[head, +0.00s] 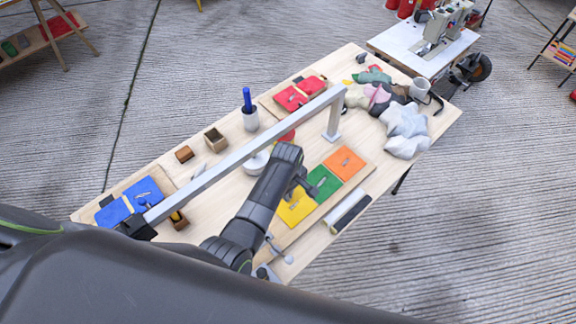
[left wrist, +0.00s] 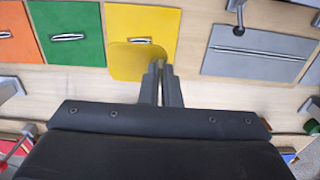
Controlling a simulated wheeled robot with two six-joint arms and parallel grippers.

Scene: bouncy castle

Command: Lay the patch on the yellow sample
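The yellow sample (left wrist: 140,20) lies on the board between the green sample and a grey one in the left wrist view. It also shows in the head view (head: 296,208). The patch (left wrist: 128,64), a darker yellow square with rounded corners, overlaps the sample's near part and reaches past its near edge. Whether it touches the sample I cannot tell. My left gripper (left wrist: 161,72) has its fingers close together at the patch's right side and seems shut on it. In the head view the left gripper (head: 304,184) is beside the yellow and green samples. My right gripper is not in view.
The green sample (head: 324,184) and orange sample (head: 344,162) adjoin the yellow one. A grey panel (left wrist: 262,45) lies right of it in the left wrist view. A long grey bar (head: 240,150) stands raised across the table. Crumpled cloths (head: 404,130) lie at the far right.

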